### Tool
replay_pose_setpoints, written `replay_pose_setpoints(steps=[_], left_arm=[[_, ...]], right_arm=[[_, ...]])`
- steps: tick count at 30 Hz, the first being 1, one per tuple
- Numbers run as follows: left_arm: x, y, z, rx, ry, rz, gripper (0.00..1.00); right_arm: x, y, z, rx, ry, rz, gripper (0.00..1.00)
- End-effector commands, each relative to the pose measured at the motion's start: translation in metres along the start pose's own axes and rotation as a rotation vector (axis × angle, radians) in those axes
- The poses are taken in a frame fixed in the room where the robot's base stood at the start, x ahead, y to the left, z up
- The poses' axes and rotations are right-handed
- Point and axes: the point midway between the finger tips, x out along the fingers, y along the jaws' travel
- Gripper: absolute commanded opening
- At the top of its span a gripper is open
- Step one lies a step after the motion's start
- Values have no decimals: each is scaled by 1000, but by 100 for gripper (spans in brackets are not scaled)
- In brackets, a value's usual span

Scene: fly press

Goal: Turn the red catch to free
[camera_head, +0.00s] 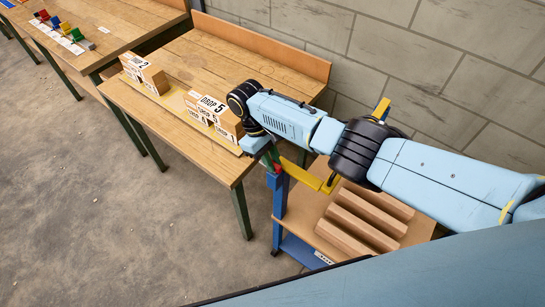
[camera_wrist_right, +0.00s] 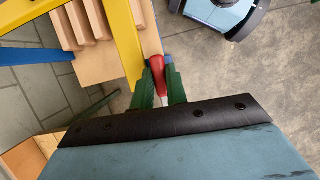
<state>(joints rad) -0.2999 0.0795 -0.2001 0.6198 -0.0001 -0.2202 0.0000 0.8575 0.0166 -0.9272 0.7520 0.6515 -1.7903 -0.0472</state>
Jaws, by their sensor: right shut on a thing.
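The red catch (camera_wrist_right: 157,67) shows in the right wrist view between the green fingers of my right gripper (camera_wrist_right: 160,82). The gripper is shut on it, with one finger on each side. In the head view my right gripper (camera_head: 272,160) is at the top of the blue post, beside the front right corner of the wooden table, and the catch is mostly hidden there. The yellow bar of the press (camera_head: 305,174) runs right from the gripper; it also shows in the right wrist view (camera_wrist_right: 128,40). My left gripper is not in view.
Wooden blocks with DROP labels (camera_head: 212,112) stand on the wooden table (camera_head: 190,136). Several long wooden bars (camera_head: 362,217) lie on the stand beneath the yellow bar. Small coloured items (camera_head: 62,30) sit on the far left table. A block wall stands behind.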

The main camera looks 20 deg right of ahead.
Motion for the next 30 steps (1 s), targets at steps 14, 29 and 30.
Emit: replay_pose_setpoints(steps=[14, 29, 30], left_arm=[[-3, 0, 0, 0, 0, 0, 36], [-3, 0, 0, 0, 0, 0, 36], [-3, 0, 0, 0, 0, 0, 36]], right_arm=[[-1, -1, -1, -56, 5, 24, 0], [0, -1, 0, -54, 3, 23, 36], [0, -1, 0, -54, 3, 23, 36]])
